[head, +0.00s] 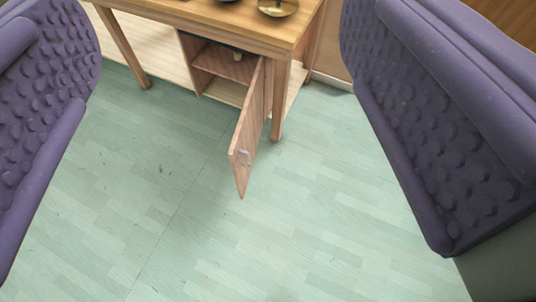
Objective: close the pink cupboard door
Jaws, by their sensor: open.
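The pink cupboard door (249,130) stands wide open, swung out toward me from its right side.
The wooden table (215,22) has a brass bowl-like object (278,6) on top. Its legs (279,100) stand close to the door's right side and further left. The pale green floor (190,230) in front is clear.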

